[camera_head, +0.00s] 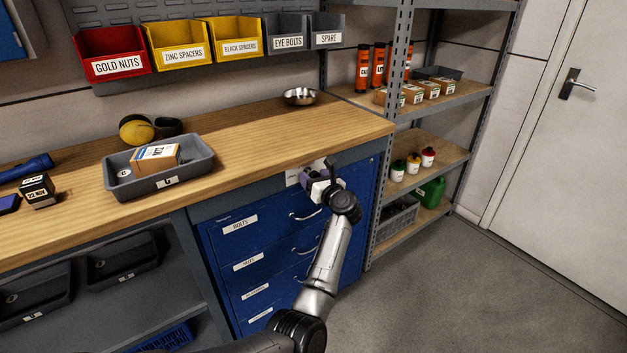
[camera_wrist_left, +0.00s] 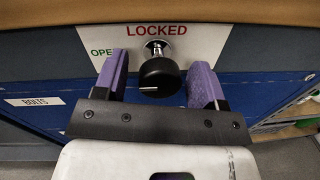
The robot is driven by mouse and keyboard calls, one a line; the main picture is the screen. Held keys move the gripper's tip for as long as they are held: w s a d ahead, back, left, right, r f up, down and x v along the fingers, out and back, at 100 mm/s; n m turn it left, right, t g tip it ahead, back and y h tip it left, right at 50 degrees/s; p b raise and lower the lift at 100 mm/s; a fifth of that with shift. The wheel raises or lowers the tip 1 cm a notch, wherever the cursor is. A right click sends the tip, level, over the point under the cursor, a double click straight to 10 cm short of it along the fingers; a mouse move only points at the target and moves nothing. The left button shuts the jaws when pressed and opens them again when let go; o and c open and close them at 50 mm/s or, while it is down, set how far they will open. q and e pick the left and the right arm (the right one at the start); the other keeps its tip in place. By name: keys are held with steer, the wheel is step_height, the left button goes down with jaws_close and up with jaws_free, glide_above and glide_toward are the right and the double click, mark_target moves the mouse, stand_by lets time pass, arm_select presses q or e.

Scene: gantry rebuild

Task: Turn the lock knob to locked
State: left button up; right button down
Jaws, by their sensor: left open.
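The black lock knob (camera_wrist_left: 158,80) sits on a chrome stem in front of a white label plate (camera_wrist_left: 190,42), under the bench edge. The plate reads LOCKED above the knob and OPE at its left, the rest hidden by a finger. The knob's white pointer line lies level, on its left side. My left gripper (camera_wrist_left: 160,66) is open, its purple fingers on either side of the knob with gaps visible. In the head view my left gripper (camera_head: 315,176) is at the top of the blue drawer cabinet (camera_head: 270,251) and hides the knob. My right gripper is in neither view.
The wooden bench top (camera_head: 250,135) overhangs just above the knob. A grey tray (camera_head: 193,173) with a box and a steel bowl (camera_head: 300,97) stand on it. A metal shelf rack (camera_head: 440,100) stands to the right. The floor in front is clear.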

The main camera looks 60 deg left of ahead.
arm_select(q)
steer(key=shift+a, duration=0.35)
steer(key=c, duration=0.9)
steer(key=shift+r+m+p, duration=0.1)
steer(key=shift+m+p, duration=0.2)
steer(key=shift+p, duration=0.3)
steer(key=m+p, duration=0.8)
steer(key=p, duration=0.2)
steer(key=shift+r+h+p, duration=0.1)
steer(key=shift+h+p, duration=0.2)
steer(key=m+p, duration=0.3)
steer(key=m, duration=0.1)
steer(key=shift+g, duration=0.3)
steer(key=shift+f+m+g+p, duration=0.15)
steer(key=shift+m+p, duration=0.4)
steer(key=shift+m, duration=0.55)
steer(key=shift+f+m+g+p, duration=0.15)
steer(key=shift+m+p, duration=0.4)
steer(key=shift+m, duration=0.55)
